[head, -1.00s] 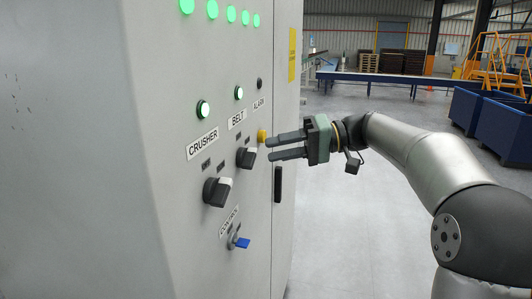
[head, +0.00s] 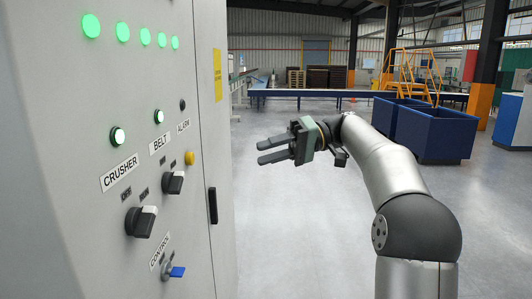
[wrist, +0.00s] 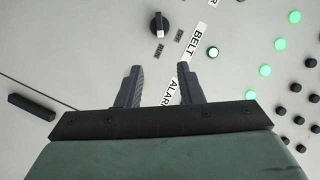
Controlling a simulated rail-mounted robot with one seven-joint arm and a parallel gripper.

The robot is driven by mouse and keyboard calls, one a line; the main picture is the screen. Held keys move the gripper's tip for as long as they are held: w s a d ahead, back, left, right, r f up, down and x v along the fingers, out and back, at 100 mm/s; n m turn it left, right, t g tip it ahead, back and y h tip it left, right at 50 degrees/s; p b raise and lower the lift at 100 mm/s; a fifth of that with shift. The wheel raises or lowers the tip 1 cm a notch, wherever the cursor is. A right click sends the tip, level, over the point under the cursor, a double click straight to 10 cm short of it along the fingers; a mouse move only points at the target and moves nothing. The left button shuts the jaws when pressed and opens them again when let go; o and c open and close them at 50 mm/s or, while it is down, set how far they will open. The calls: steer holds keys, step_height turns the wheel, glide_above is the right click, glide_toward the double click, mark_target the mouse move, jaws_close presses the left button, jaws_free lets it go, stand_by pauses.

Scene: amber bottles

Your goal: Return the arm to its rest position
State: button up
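My gripper (head: 272,151) is in the middle of the head view, in the air to the right of the grey control cabinet (head: 75,215). Its two dark fingers are apart with nothing between them, and they point left. In the wrist view my gripper (wrist: 158,88) is open in front of the panel face. The panel carries the crusher knob (head: 141,221), the belt knob (head: 173,183), a yellow button (head: 190,158) under the alarm label, and a blue control key (head: 177,271). The belt knob also shows in the wrist view (wrist: 159,25). The gripper touches none of them.
Several green lamps (head: 122,32) glow on the panel. A black door handle (head: 213,206) is on the cabinet's right part. Blue bins (head: 432,133) and a long blue conveyor (head: 310,93) stand farther back. The floor (head: 300,230) between cabinet and arm is clear.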

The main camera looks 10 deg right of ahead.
steer(key=s+a+f+m+t+h, duration=0.1)
steer(key=s+a+f+m+h, duration=0.25)
steer(key=f, duration=0.35)
steer(key=s+a+f+m+h, duration=0.25)
steer(key=s+a+f, duration=0.2)
steer(key=f, duration=0.25)
steer(key=s+d+f+h, duration=0.4)
steer(key=s+d+f, duration=0.1)
steer(key=s+f, duration=0.4)
steer(key=s+d+f+t+h, duration=0.1)
steer(key=s+d+f+h, duration=0.3)
steer(key=s+f, duration=0.6)
steer(key=s+h, duration=0.1)
steer(key=s, duration=0.2)
steer(key=shift+d+f+m+t, duration=0.3)
steer(key=shift+d, duration=0.05)
